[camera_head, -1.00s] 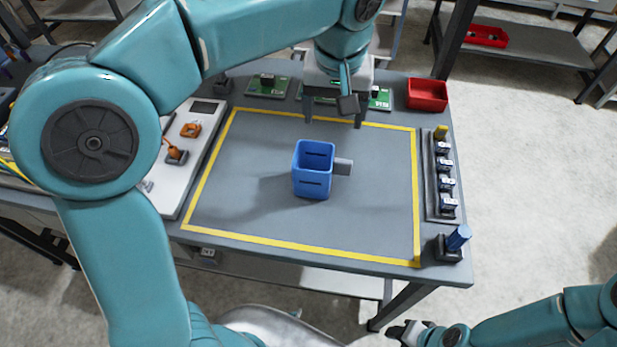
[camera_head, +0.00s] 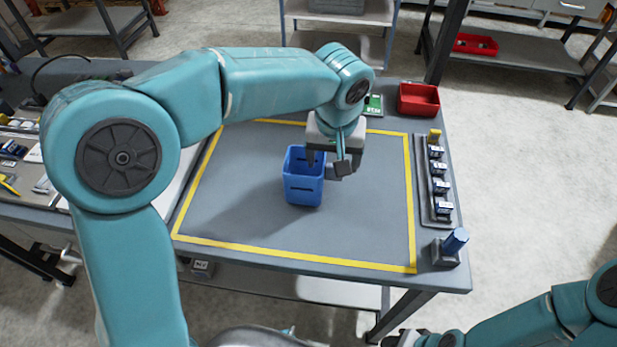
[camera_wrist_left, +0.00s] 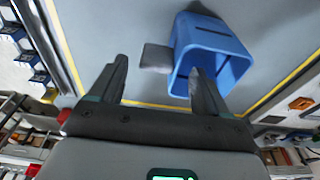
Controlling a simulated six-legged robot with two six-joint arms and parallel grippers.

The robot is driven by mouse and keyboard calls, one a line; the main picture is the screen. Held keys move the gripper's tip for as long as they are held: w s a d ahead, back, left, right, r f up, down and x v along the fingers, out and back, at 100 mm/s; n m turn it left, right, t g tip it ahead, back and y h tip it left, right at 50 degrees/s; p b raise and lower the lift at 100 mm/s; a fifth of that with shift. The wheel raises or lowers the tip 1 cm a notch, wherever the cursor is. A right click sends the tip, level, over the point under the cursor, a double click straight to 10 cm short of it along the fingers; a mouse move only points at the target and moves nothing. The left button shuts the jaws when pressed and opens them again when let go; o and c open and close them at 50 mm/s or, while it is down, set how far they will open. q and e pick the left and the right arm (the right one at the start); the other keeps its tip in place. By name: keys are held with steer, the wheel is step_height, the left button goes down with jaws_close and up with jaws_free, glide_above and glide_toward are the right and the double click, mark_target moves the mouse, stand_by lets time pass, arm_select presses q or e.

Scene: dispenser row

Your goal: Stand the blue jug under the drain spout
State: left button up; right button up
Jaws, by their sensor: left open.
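The blue jug (camera_head: 303,185) stands upright, open at the top, on the grey table inside the yellow outline. It also shows in the left wrist view (camera_wrist_left: 212,48). Its grey handle (camera_wrist_left: 155,57) points left there and lies ahead of the gap between the fingers. My left gripper (camera_head: 332,170) is open and empty, above the handle side of the jug. In the left wrist view (camera_wrist_left: 155,88) one finger overlaps the jug's rim; I cannot tell whether it touches. My right gripper (camera_head: 405,339) is at the bottom edge, its jaws unclear. I cannot make out a drain spout.
A red bin (camera_head: 418,100) stands at the table's back right corner. A rack of small parts (camera_head: 438,180) and a blue cylinder in a dark holder (camera_head: 455,241) line the right edge. The front of the yellow outline (camera_head: 290,257) encloses clear table.

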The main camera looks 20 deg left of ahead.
mark_target(333, 172)
arm_select(q)
steer(key=f, duration=0.5)
steer(key=shift+w, duration=0.3)
steer(key=shift+s, duration=0.1)
steer(key=c, duration=1.4)
step_height(333, 172, up, 20)
steer(key=p, duration=0.2)
